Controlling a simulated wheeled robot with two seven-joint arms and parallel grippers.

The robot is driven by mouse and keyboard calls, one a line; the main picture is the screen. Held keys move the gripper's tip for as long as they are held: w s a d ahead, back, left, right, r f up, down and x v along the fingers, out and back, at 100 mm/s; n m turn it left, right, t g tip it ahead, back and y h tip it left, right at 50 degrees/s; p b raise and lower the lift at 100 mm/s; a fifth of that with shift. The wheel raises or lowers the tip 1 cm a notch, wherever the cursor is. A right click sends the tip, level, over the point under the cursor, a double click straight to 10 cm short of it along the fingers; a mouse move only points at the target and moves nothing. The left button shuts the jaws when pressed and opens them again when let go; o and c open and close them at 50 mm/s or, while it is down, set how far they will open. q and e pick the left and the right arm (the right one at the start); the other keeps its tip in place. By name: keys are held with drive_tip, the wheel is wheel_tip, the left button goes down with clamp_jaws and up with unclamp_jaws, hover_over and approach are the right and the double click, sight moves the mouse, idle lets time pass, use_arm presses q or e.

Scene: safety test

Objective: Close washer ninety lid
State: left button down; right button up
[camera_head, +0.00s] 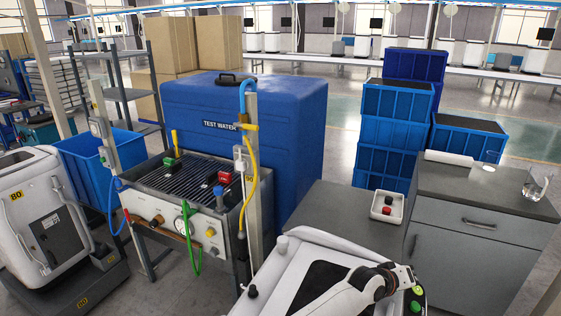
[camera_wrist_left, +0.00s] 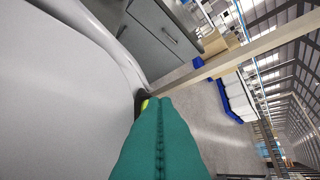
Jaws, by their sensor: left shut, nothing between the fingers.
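A white rounded machine (camera_head: 290,265) with a dark panel on top stands at the bottom middle of the head view. No number shows on it, and I cannot tell how its lid stands. In the left wrist view, my left gripper (camera_wrist_left: 157,103) shows green fingers shut and empty, with the tips close to a yellow-green spot beside a large white surface (camera_wrist_left: 60,90). My right gripper is not in view.
A white machine marked 80 (camera_head: 45,215) stands at the left. A blue test tank (camera_head: 290,125) and a grated bench (camera_head: 200,180) are behind. A grey cabinet (camera_head: 470,240) and stacked blue crates (camera_head: 390,135) stand to the right.

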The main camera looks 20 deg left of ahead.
use_arm(q)
drive_tip(key=shift+s+f, duration=0.2)
drive_tip(key=shift+f, duration=0.3)
drive_tip(key=r+p, duration=0.1)
drive_tip(key=r, duration=0.1)
drive_tip(key=r+p, duration=0.1)
drive_tip(key=p, duration=0.1)
drive_tip(key=r+p, duration=0.1)
drive_tip(key=r, duration=0.1)
drive_tip(key=shift+w+r+p, duration=0.25)
drive_tip(key=shift+r+p, duration=0.05)
drive_tip(key=shift+r, duration=0.05)
drive_tip(key=shift+s+d+b, duration=0.1)
drive_tip(key=shift+s+b, duration=0.35)
drive_tip(key=shift+s, duration=0.25)
drive_tip(key=s+r, duration=0.5)
drive_tip(key=r, duration=0.1)
drive_tip(key=shift+s+r+b, duration=0.2)
drive_tip(key=shift+s+b, duration=0.15)
drive_tip(key=shift+s, duration=0.05)
drive_tip(key=shift+f, duration=0.1)
